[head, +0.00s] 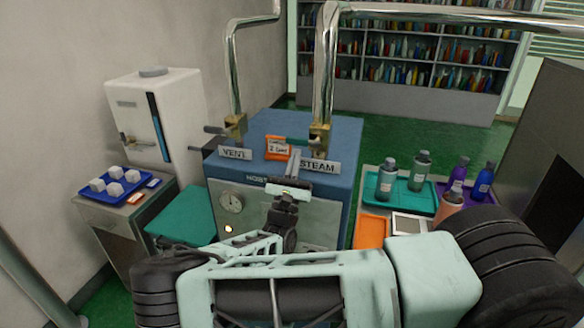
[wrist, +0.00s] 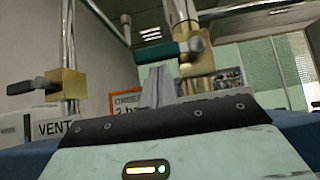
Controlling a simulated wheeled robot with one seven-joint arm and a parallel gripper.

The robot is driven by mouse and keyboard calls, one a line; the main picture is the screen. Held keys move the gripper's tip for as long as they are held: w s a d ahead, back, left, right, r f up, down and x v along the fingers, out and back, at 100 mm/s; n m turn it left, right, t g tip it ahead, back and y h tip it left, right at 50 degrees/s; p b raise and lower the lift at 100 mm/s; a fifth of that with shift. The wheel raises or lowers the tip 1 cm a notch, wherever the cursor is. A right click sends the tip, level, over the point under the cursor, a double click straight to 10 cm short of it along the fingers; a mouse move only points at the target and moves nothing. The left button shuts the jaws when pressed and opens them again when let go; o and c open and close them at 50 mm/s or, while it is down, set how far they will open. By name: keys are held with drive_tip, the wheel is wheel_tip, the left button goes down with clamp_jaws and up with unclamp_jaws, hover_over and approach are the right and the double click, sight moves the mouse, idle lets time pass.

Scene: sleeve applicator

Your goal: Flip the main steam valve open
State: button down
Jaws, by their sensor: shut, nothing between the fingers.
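The steam valve is a brass body (head: 320,140) on the right-hand chrome pipe, above the STEAM label (head: 319,167) on the blue machine. Its teal lever (head: 297,141) points left, roughly level, across the pipe. In the wrist view the teal lever (wrist: 157,54) runs left from the brass body (wrist: 197,64), just above the fingertips. My gripper (head: 293,158) is shut and empty. It is in front of and a little below the lever; a gap shows between them in the wrist view (wrist: 161,78).
The vent valve (head: 236,127), with a black lever, stands left above the VENT label (head: 235,153). An orange-framed card (head: 278,148) sits between the valves. A blue tray (head: 118,197) with white cubes is left; several bottles stand on trays right.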

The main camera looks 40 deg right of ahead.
sight(290, 141)
drive_tip(key=shift+w+d+r, duration=0.1)
drive_tip(key=shift+d+r, duration=0.05)
drive_tip(key=shift+r, duration=0.05)
